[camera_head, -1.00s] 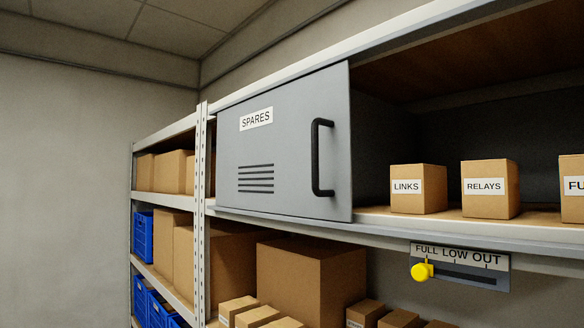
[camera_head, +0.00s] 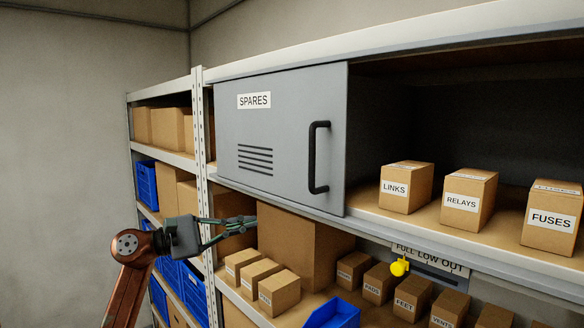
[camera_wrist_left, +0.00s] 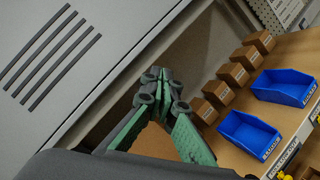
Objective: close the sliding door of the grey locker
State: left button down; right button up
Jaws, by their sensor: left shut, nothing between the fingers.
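The grey locker's sliding door (camera_head: 283,130) carries a SPARES label, vent slots and a black vertical handle (camera_head: 318,157) near its right edge. It covers the left part of the locker; the right part is open and shows boxes inside. My left gripper (camera_head: 250,224) is shut and empty, below the door's lower left part and apart from the handle. In the left wrist view the shut fingers (camera_wrist_left: 168,78) point up beside the grey locker front (camera_wrist_left: 60,60), with its vent slots at the upper left. The handle is not in that view. My right gripper is not in view.
Boxes labelled LINKS (camera_head: 406,188), RELAYS (camera_head: 469,197) and FUSES (camera_head: 553,218) stand in the open part. A shelf below holds a large carton (camera_head: 300,248), small boxes and a blue bin (camera_head: 332,313). A white upright post (camera_head: 203,150) stands left of the door.

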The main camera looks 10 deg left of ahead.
pick_arm(q)
jog(key=s+d+r+m+y+p, duration=0.1)
jog(key=s+r+m+y+p, duration=0.1)
jog(key=s+r+m, duration=0.75)
jog(key=w+d+r+n+p, duration=0.2)
jog(key=d+p, duration=0.2)
jog(key=d, duration=0.7)
jog(key=shift+d+r+n, duration=0.15)
jog(key=shift+d+n, duration=0.2)
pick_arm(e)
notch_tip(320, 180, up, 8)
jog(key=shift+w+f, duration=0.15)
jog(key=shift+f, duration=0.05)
pick_arm(q)
jog(key=shift+w, duration=0.1)
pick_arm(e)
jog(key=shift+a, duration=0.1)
pick_arm(q)
jog(key=shift+a, duration=0.1)
